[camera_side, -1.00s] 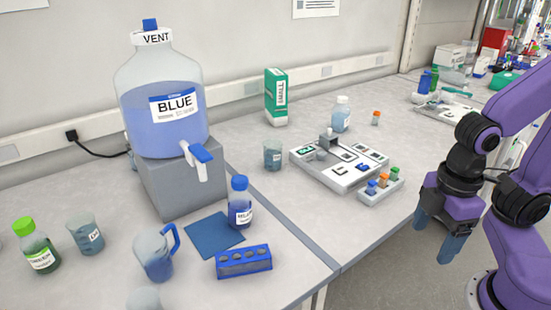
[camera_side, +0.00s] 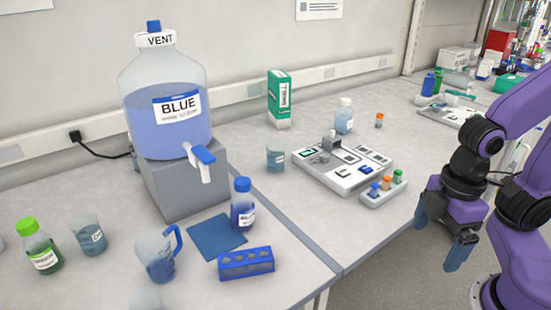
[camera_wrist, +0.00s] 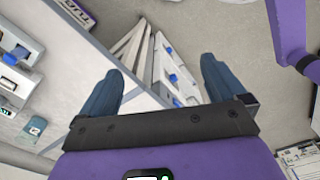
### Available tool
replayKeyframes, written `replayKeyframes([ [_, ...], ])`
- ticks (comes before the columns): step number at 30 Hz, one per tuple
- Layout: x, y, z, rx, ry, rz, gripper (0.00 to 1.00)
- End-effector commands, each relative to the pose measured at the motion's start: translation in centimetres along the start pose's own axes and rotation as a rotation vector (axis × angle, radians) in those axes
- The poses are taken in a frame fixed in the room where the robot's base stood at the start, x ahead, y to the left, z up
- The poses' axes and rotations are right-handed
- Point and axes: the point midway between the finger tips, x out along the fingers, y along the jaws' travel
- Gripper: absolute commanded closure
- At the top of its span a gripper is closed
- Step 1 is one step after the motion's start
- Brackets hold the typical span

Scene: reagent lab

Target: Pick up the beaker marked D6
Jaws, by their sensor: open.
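Two small beakers with bluish contents show in the side view. One beaker (camera_side: 275,158) stands on the right bench, left of the grey instrument. The other beaker (camera_side: 88,238) stands on the left bench beside a green-capped bottle. Both carry a white label, but the marks are too small to read, so I cannot tell which is D6. My gripper (camera_side: 439,241) is open and empty, pointing down off the front edge of the right bench, well apart from both beakers. In the wrist view my gripper (camera_wrist: 160,72) has nothing between its fingers.
The grey instrument (camera_side: 326,182) and a rack of capped vials (camera_side: 371,197) stand between my gripper and the right-bench beaker. A green-white box (camera_side: 279,100) and a bottle (camera_side: 344,117) stand behind. A large BLUE carboy (camera_side: 166,120), blue-capped bottle (camera_side: 242,210), jug (camera_side: 158,258) and blue rack (camera_side: 246,264) occupy the left bench.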

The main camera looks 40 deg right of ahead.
Motion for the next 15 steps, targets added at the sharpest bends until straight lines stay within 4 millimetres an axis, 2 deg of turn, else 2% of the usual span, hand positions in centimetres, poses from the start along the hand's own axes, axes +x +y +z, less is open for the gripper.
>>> replayKeyframes([
  [9,0.2,0.5,-0.1,-0.010,-0.019,0.017,0.03],
  [11,0.4,1.3,-0.4,-0.028,-0.048,0.047,0.03],
  [15,1.2,4.9,-1.4,-0.112,-0.180,0.172,0.03],
])
